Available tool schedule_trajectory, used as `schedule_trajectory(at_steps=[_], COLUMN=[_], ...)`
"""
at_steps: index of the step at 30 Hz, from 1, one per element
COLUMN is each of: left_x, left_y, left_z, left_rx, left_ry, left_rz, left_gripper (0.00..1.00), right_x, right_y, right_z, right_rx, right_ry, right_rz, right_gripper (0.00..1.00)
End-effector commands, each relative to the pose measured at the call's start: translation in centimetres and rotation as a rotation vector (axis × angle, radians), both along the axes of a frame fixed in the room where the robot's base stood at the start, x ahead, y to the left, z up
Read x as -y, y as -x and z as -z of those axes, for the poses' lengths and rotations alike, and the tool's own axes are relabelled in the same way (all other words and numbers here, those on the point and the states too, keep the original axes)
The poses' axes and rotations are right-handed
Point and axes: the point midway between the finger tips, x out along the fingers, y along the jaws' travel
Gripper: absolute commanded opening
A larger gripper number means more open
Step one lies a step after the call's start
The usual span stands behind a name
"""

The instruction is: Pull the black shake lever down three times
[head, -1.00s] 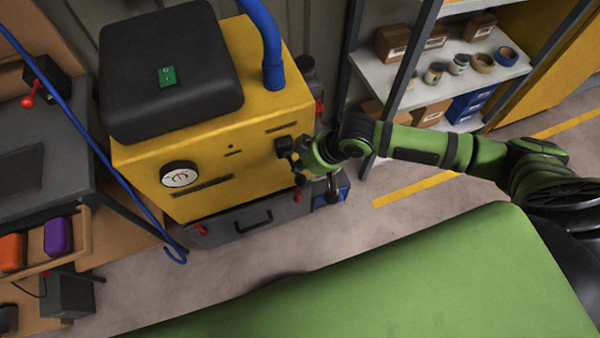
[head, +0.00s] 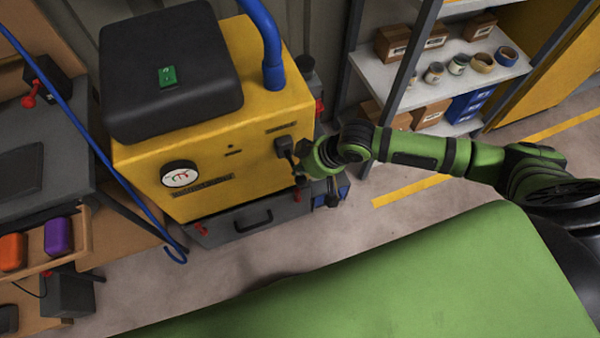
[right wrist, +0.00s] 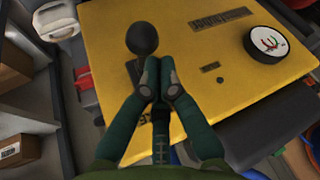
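The black shake lever (head: 285,148) is on the front of the yellow machine (head: 225,158), near its right edge. It slants out and down from a dark mount. Its round black knob (right wrist: 142,38) shows in the right wrist view just beyond my fingertips. My right gripper (head: 301,171) is close by the lever's lower end. In the right wrist view the two fingers of my right gripper (right wrist: 159,77) are together, with nothing seen between the pads. I cannot tell whether they touch the lever. My left gripper is not in view.
A round gauge (head: 180,175) is on the machine's front, left of the lever. A grey drawer (head: 225,226) with red latches is below. A shelf (head: 420,84) with boxes and tape rolls stands at the right. Bare floor (head: 260,272) lies in front of the machine.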

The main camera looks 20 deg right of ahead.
Motion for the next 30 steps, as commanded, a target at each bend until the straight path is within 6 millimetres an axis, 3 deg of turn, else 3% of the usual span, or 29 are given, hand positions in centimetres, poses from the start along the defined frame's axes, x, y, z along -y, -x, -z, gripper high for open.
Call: schedule_trajectory(at_steps=[30], left_x=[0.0], left_y=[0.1], left_z=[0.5], left_rx=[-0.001], left_ry=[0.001], left_rz=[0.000], left_gripper=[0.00], right_x=[0.0], right_y=[0.5], right_z=[1.3], right_rx=[-0.002], right_ry=[0.001], right_rz=[0.000], right_gripper=[0.00])
